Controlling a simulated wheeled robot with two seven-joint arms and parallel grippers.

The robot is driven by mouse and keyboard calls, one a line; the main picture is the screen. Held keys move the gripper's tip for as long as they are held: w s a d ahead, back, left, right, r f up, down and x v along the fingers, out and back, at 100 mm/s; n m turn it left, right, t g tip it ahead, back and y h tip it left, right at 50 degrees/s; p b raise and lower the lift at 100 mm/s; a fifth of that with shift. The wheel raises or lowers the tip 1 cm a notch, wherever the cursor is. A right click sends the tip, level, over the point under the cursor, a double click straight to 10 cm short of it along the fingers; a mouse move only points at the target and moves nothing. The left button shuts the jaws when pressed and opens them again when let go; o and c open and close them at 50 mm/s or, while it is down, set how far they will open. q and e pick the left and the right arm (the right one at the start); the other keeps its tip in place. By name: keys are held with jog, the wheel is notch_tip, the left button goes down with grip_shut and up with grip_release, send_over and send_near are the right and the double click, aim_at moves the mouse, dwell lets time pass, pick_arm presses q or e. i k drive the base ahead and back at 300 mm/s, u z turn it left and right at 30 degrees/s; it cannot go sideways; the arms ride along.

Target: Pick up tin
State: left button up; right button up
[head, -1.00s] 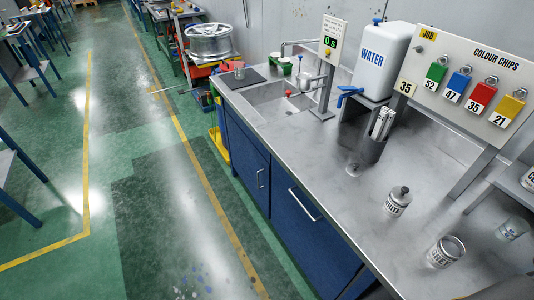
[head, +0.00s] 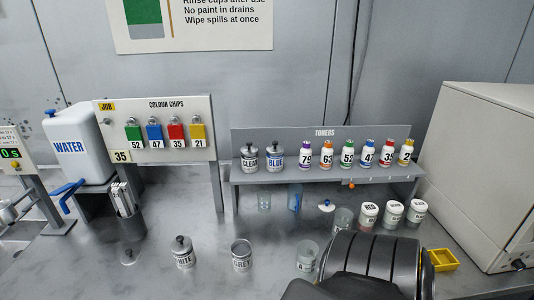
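A grey metal tin labelled WHITE (head: 183,255) with a dark knobbed lid stands on the bench at the lower left. To its right stands a tin labelled GREY (head: 241,259) with its top open. On the shelf behind are tins labelled CLEAR (head: 250,160) and BLUE (head: 275,160), both with knobs on top. Three white-labelled tins stand at the right, one reading RED (head: 368,214); the other labels are too small to read. A dark, rounded part of my arm covers the lower right of the bench. Neither gripper shows.
The toner shelf (head: 325,177) holds several numbered bottles. Clear cups stand under and before it, one (head: 306,257) near my arm. A yellow tray (head: 442,259) and a large beige box (head: 480,170) are at the right. The chip board (head: 155,104) and water container (head: 80,148) are left.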

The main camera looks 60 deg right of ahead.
aim_at(241, 249)
jog(key=z, duration=1.6)
